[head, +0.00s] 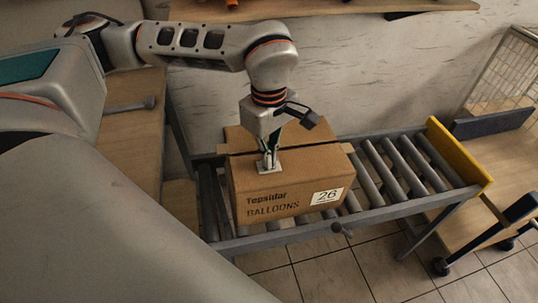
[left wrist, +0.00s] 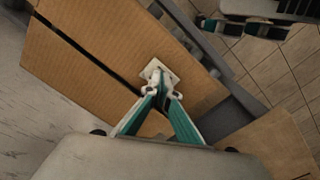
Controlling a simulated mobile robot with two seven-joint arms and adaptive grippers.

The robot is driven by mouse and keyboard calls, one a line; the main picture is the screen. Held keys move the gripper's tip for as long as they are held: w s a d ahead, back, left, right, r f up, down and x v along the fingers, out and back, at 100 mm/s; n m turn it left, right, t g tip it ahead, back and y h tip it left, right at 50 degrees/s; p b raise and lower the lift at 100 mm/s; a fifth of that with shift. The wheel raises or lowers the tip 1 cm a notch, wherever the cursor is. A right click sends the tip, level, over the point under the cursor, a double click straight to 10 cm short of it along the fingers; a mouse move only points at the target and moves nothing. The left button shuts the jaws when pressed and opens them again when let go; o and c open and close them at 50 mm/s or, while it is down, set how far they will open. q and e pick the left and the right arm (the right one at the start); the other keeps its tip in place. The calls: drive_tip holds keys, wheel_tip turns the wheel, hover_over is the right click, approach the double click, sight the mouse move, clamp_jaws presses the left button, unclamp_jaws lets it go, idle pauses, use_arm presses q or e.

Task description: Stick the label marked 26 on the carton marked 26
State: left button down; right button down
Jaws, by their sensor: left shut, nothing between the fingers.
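The brown carton (head: 262,190) sits on the roller conveyor, with "Tepsidar BALLOONS" and a white patch marked 26 (head: 326,196) on its front face. A small white label (head: 280,168) is on the carton's top face near the front edge; its marking cannot be read. My left gripper (head: 268,163) points down with its fingers closed together, its tips at this label. In the left wrist view, the shut fingertips (left wrist: 160,88) are at the label (left wrist: 157,67) on the carton top (left wrist: 105,50). The tips hide part of the label.
The conveyor's rollers (head: 405,163) are bare to the right of the carton, up to a yellow end plate (head: 458,155). A wooden table (head: 130,125) stands at the left. A wheeled cart (head: 490,225) stands at the right, and a shelf (head: 320,8) runs along the wall.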

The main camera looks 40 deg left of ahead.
use_arm(q)
drive_tip(key=shift+f, duration=0.2)
use_arm(e)
drive_tip(key=shift+w, duration=0.15)
drive_tip(key=shift+s+f, duration=0.1)
drive_tip(key=shift+s, duration=0.1)
drive_tip(key=shift+s, duration=0.25)
drive_tip(key=shift+w, duration=0.1)
use_arm(q)
drive_tip(key=shift+f, duration=0.1)
use_arm(e)
drive_tip(key=shift+w+r, duration=0.25)
drive_tip(key=shift+w, duration=0.05)
use_arm(q)
drive_tip(key=shift+s, duration=0.1)
use_arm(e)
drive_tip(key=shift+w+r, duration=0.1)
drive_tip(key=shift+w, duration=0.05)
idle(0.4)
